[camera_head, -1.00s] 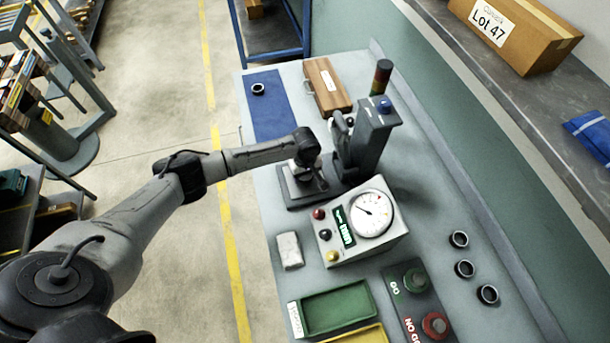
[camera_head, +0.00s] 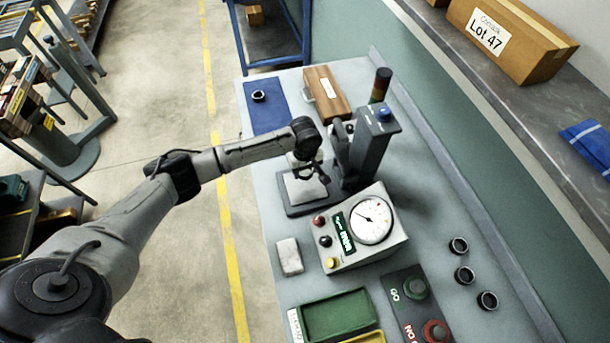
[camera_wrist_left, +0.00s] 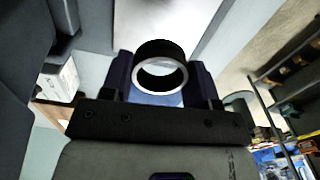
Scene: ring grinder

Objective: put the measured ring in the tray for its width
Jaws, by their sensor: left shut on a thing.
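My left gripper (camera_head: 322,175) is over the base plate of the dark measuring stand (camera_head: 372,140). In the left wrist view its two fingers (camera_wrist_left: 160,80) are shut on a dark ring with a bright rim (camera_wrist_left: 160,50). In the head view the held ring is too small and dark to tell apart from the fingers. The grey gauge box with a round dial (camera_head: 370,220) and a lit green display stands in front of the stand; the reading is not legible. A green tray (camera_head: 345,318) and part of a yellow tray (camera_head: 372,338) lie at the bottom.
Three rings (camera_head: 464,275) stand at the right of the bench, and another lies on the blue mat (camera_head: 265,118). A wooden box (camera_head: 328,95), a pale block (camera_head: 289,257) and the GO / NO GO button panel (camera_head: 410,300) are also on the bench.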

